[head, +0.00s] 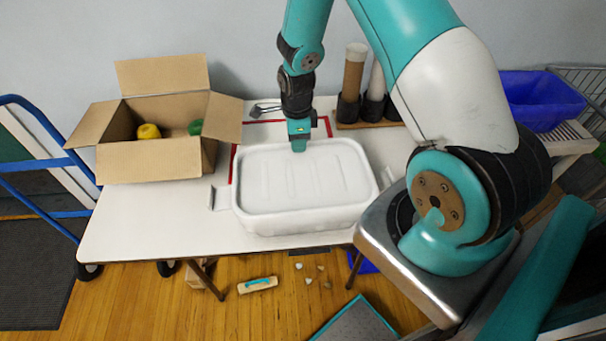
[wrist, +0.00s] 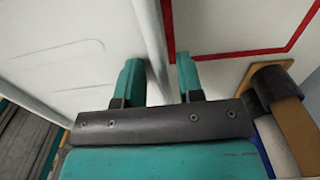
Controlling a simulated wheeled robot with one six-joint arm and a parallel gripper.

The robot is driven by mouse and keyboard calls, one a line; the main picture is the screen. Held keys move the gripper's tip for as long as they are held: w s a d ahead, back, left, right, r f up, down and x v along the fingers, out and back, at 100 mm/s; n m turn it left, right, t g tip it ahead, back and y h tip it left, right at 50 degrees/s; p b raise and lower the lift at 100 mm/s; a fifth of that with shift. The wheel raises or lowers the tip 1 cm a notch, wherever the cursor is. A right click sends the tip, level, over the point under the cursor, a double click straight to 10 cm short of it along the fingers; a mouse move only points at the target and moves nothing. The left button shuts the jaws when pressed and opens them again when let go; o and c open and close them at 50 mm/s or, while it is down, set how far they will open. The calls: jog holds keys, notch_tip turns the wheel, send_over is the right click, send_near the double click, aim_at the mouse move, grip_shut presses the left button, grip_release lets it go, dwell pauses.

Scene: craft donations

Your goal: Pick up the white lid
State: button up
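The white lid (head: 300,175) has faint raised ridges and sits on a white tub (head: 310,219) on the table. My gripper (head: 299,146) points down at the middle of the lid's far edge. In the wrist view the fingers of my gripper (wrist: 160,78) are apart. The edge of the lid (wrist: 60,60) runs between them, one finger on the lid's side and the other on the table's side. A gap shows beside the right finger. I cannot tell whether the left finger touches the lid. The fingertips' depth is hard to judge.
An open cardboard box (head: 155,160) holding yellow and green items stands at the left on the table (head: 150,215). Upright tubes in dark holders (head: 348,108) stand behind the lid to the right. A blue bin (head: 540,100) is at the far right. The table's front left is clear.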

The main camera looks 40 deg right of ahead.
grip_shut()
